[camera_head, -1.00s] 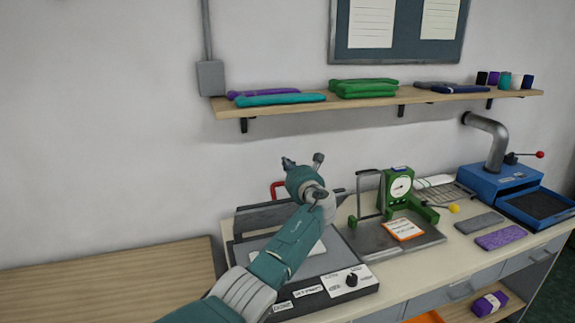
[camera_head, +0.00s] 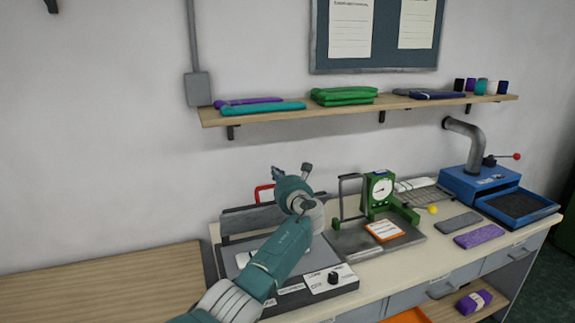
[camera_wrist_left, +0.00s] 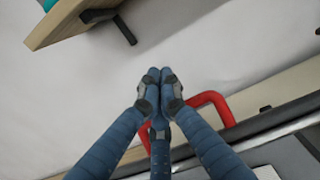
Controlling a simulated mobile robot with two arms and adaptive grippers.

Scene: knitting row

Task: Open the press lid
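The press (camera_head: 320,288) is a grey box with a dial panel on its front. Its dark lid (camera_head: 250,218) stands raised and tilted at the back, so part of the pale bed shows below it. A red handle (camera_head: 264,192) rises from the lid's edge; it also shows in the left wrist view (camera_wrist_left: 215,98). My left gripper (camera_head: 292,172) is beside the handle, to its right in the head view. My forearm hides much of the press. My right gripper is out of view.
A green dial gauge stand (camera_head: 380,190) is close to the right of the press. A blue machine (camera_head: 480,180) stands farther right. A wall shelf (camera_head: 420,103) with folded knits hangs above. The wooden tabletop (camera_head: 100,285) at left is clear.

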